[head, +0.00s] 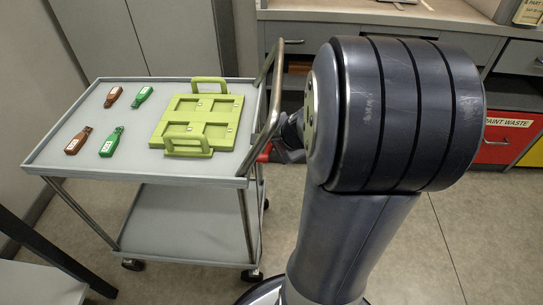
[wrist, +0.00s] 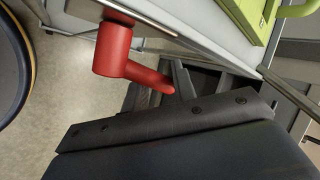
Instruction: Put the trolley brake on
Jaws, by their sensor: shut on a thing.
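The grey trolley (head: 72,118) stands at the left in the head view, beside my arm. Its red brake lever (head: 264,154) shows only as a small bit below the push handle (head: 272,90). In the wrist view the red lever (wrist: 113,52) is large, with a round hub and an arm pointing right. My gripper (head: 288,142) is at the trolley's right side, mostly hidden behind my arm in the head view. In the wrist view my gripper's dark fingers (wrist: 165,88) are shut on the end of the lever's arm; the exact contact is partly hidden.
A green slotted carrier (head: 203,117) with two handles lies on the trolley top. Brown tags (head: 78,141) and green tags (head: 111,142) lie left of it. Cabinets and a red paint-waste bin (head: 503,143) stand behind. Floor is clear right of the trolley's wheels.

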